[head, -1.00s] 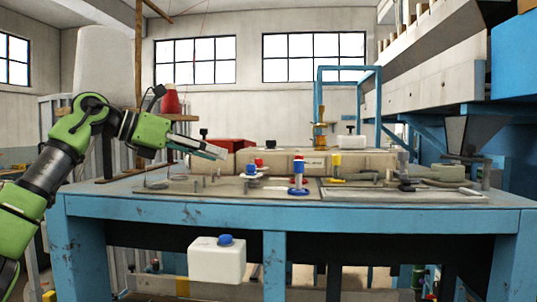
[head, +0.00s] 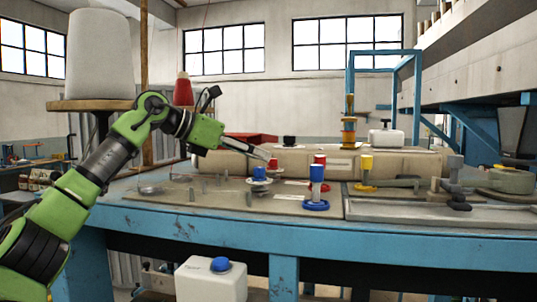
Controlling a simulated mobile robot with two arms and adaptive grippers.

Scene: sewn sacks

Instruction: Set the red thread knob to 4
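Two small red knobs stand on the machine's table: one (head: 273,163) behind a blue knob with a white disc, the other (head: 320,159) behind a taller blue knob on a blue ring. I cannot tell for sure which is the red thread knob, and no dial numbers are readable. My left gripper (head: 264,154) reaches in from the left, its tip just above and beside the left red knob. Whether it touches the knob is not clear. The fingers are too small to tell open or shut. My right gripper is not in view.
Blue knobs (head: 259,173) (head: 317,174) and a yellow knob (head: 366,163) stand close by. A long beige machine body (head: 395,160) lies behind them. A red cone (head: 183,90) and a large white spool (head: 101,58) stand at left. A white container (head: 211,281) hangs below the table edge.

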